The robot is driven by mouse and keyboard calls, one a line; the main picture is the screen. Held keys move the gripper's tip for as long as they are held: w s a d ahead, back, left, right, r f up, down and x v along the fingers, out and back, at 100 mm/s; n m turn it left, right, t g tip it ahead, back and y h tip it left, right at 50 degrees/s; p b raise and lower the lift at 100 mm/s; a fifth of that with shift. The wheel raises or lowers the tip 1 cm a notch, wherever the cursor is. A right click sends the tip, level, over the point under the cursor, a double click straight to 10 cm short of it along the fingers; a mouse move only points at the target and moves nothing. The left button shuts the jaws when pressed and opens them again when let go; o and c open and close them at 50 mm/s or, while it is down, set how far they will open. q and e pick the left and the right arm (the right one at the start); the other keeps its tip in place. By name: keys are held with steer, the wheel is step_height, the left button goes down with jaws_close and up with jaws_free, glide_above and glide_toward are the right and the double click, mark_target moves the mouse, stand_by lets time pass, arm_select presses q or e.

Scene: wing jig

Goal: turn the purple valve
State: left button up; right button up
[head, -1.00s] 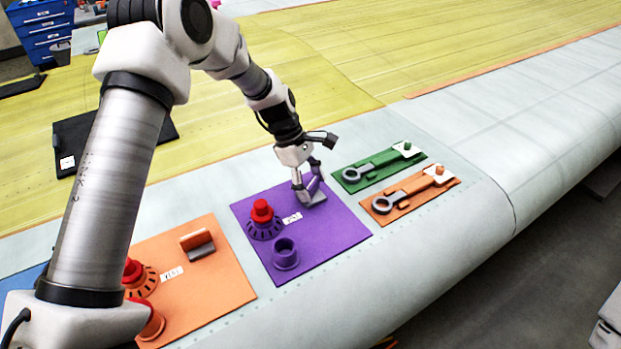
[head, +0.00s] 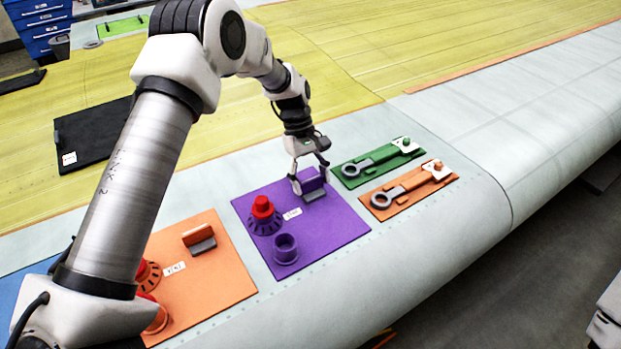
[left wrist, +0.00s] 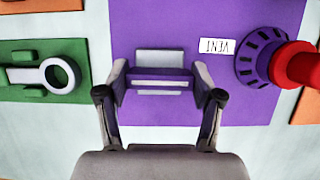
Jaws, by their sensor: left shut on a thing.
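The purple panel (head: 340,228) lies on the pale wing skin. A purple handle-like bar (head: 314,178) stands at its far edge, beside a grey plate (head: 315,195). My left gripper (head: 310,187) points down and is shut on this bar, one finger at each end. The left wrist view shows the bar (left wrist: 160,80) between the fingertips (left wrist: 160,88). A purple dial with a red knob (head: 263,212) stands to the left on the panel, apart from the gripper. A purple cup (head: 285,248) stands nearer the front edge. My right gripper is not in view.
An orange panel (head: 225,270) with a similar bar (head: 198,238) lies to the left. Green (head: 378,162) and orange (head: 413,190) plates with grey ring-ended levers lie close on the right. A black mat (head: 92,133) lies behind. The wing right of the plates is clear.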

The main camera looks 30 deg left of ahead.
arm_select(q)
steer(key=shift+s, duration=0.1)
steer(key=o, duration=1.1)
steer(key=shift+o, duration=0.2)
steer(key=v, duration=1.2)
steer(key=shift+d, duration=0.15)
